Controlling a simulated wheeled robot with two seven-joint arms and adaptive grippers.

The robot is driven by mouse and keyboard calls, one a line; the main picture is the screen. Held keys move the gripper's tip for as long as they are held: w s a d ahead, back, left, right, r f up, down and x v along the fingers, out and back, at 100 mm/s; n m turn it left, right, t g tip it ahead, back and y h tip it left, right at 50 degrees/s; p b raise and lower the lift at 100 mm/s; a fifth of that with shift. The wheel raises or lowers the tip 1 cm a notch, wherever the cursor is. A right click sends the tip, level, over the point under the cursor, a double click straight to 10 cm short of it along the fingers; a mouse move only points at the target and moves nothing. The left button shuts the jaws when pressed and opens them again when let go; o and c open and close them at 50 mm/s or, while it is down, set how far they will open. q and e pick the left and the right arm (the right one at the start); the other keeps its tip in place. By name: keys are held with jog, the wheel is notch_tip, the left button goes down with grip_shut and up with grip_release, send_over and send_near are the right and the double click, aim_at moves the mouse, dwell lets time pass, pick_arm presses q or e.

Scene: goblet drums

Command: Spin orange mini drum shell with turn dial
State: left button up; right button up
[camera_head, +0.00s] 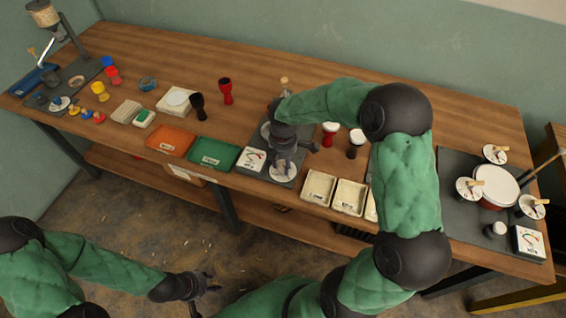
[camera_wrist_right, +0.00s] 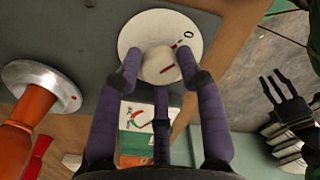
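The turn dial is a white disc with a round knob and a red mark. It shows in the right wrist view (camera_wrist_right: 195,30) and at the mat's front in the head view (camera_head: 283,173). My right gripper (camera_head: 288,160) is over it, its purple fingers (camera_wrist_right: 160,72) set around the knob and seeming to touch it. The orange mini drum shell (camera_wrist_right: 28,122) stands on a silver round plate (camera_wrist_right: 42,82) left of the dial in the wrist view. In the head view my right gripper and arm hide it. My left gripper (camera_head: 203,284) hangs empty with spread fingers, away from the table.
A card with a curved arrow (camera_head: 251,159) lies beside the dial. Orange (camera_head: 171,140) and green (camera_head: 214,153) trays are to the left, cream bins (camera_head: 319,187) to the right. Black (camera_head: 197,106) and red (camera_head: 226,91) goblet shells stand behind. My right arm covers the table's right-middle part.

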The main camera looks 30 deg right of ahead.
jog(key=c, duration=0.4)
jog(key=shift+m, duration=0.4)
jog(key=m+p, duration=0.1)
jog(key=m, duration=0.2)
jog(key=shift+m, duration=0.3)
jog(key=m+p, duration=0.1)
jog(key=m, duration=0.3)
jog(key=shift+m, duration=0.3)
jog(key=m, duration=1)
jog(key=shift+m+b, duration=0.3)
jog(key=shift+m, duration=0.1)
